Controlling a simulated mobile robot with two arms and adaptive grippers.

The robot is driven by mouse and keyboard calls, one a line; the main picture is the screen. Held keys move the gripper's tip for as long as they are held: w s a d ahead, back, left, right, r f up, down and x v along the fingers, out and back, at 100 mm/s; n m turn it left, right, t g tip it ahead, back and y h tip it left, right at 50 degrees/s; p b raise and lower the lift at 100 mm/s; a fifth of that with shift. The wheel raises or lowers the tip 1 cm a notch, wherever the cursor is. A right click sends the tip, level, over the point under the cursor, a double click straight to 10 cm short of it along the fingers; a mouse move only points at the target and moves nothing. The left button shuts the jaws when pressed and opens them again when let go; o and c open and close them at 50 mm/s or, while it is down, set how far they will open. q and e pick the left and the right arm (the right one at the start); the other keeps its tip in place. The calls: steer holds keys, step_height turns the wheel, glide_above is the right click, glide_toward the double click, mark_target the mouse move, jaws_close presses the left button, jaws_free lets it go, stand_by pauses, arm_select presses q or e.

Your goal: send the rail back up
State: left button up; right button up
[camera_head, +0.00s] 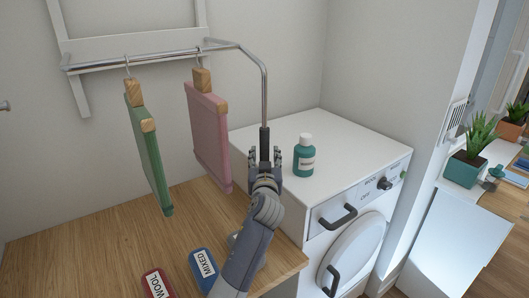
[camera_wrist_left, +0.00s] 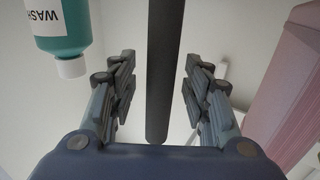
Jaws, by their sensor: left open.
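The chrome rail (camera_head: 150,58) is pulled down in front of the white wall frame (camera_head: 130,44). Its bent rod (camera_head: 266,92) hangs down on the right and ends in a dark handle (camera_head: 264,137). My left gripper (camera_head: 265,157) is at the lower end of this handle. In the left wrist view the handle (camera_wrist_left: 164,70) stands between the two open fingers (camera_wrist_left: 158,88), with a gap on each side. A green garment (camera_head: 148,150) and a pink garment (camera_head: 209,135) hang from the rail on wooden-topped hangers. My right gripper is not in view.
A teal bottle (camera_head: 304,160) stands on the white washer (camera_head: 345,145), close to the right of my gripper; it also shows in the left wrist view (camera_wrist_left: 58,30). A red WOOL label (camera_head: 157,283) and a blue MIXED label (camera_head: 203,265) are on the wooden counter (camera_head: 100,235).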

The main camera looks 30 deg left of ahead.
arm_select(q)
steer(key=shift+w+a, duration=0.35)
steer(key=shift+w, duration=0.2)
steer(key=shift+c, duration=0.6)
jaws_close()
